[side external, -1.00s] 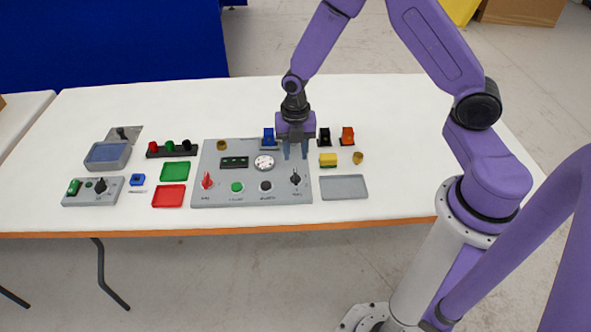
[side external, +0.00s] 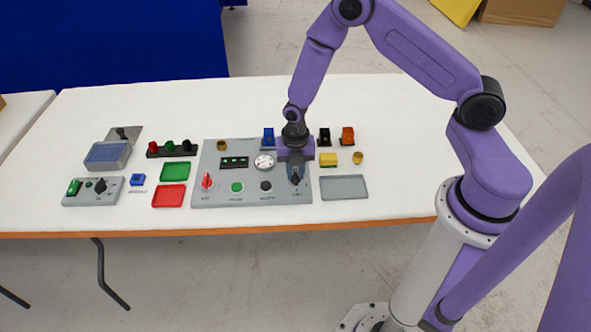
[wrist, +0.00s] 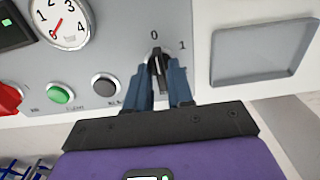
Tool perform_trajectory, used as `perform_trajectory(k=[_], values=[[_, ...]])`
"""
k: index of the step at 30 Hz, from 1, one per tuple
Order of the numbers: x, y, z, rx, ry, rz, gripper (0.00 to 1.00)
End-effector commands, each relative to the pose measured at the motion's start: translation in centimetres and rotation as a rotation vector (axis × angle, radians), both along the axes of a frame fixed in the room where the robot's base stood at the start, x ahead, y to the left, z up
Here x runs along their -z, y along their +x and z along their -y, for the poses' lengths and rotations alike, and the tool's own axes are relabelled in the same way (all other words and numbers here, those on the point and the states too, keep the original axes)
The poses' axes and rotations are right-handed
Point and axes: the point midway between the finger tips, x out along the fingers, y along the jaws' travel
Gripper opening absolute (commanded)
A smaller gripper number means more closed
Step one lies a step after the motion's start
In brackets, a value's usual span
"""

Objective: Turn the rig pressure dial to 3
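A black dial knob (wrist: 159,64) stands near the lower right corner of the grey rig panel (side external: 215,160). In the wrist view the marks 0 and 1 show above it; its other marks are hidden by my gripper. My gripper (wrist: 162,72) points down at the knob, with one blue finger on either side of it. The gap between the fingers is narrow, but I cannot tell whether they touch the knob. In the side view my gripper (side external: 296,178) partly hides the knob. A round white gauge (wrist: 61,22) with a red needle sits on the panel.
Left of the knob are a black button (wrist: 105,86), a green button (wrist: 60,94) and a red knob (side external: 207,180). An empty grey tray (side external: 343,187) lies right of the panel. A yellow block (side external: 328,160) and a brass piece (side external: 358,158) stand behind the tray.

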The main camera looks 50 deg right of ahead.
Motion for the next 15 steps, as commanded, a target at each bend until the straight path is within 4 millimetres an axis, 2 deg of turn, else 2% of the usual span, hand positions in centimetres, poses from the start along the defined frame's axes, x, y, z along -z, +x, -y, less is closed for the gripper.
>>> perform_trajectory(k=[2, 15], values=[[-0.01, -0.01, 0.01, 0.0, 0.0, 0.0, 0.0], [-0.02, -0.03, 0.01, 0.054, -0.001, -0.002, 0.0]])
